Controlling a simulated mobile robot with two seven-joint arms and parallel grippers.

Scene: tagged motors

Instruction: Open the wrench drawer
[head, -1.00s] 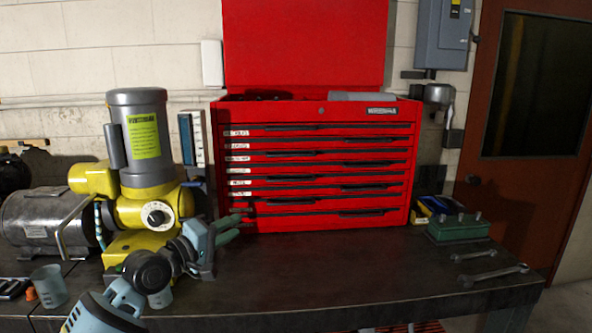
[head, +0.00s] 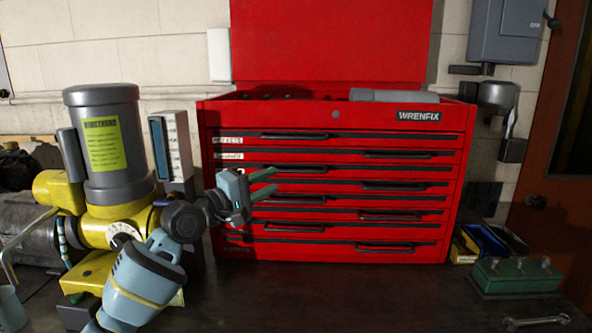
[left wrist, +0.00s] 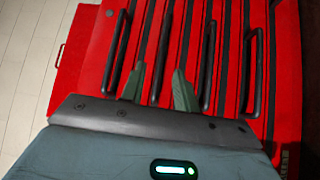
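A red tool chest (head: 330,104) stands on the workbench with its lid up and several shallow drawers shut. Each drawer has a dark bar handle; one is the third drawer's handle (head: 299,170). White labels run down the left edge; the top label (head: 228,140) and second label (head: 229,156) are too small to read surely, and my arm covers lower ones. My left gripper (head: 276,180) is open in front of the chest's left part, near the third and fourth drawers. In the left wrist view its green fingers (left wrist: 159,72) are apart, with a handle (left wrist: 162,62) showing beyond and between them. My right gripper is out of view.
A yellow and grey motor (head: 103,150) with a green-yellow tag stands close on the left, beside my left arm. A green block with pegs (head: 515,277) and a wrench (head: 537,321) lie at the right. The bench (head: 330,295) before the chest is clear.

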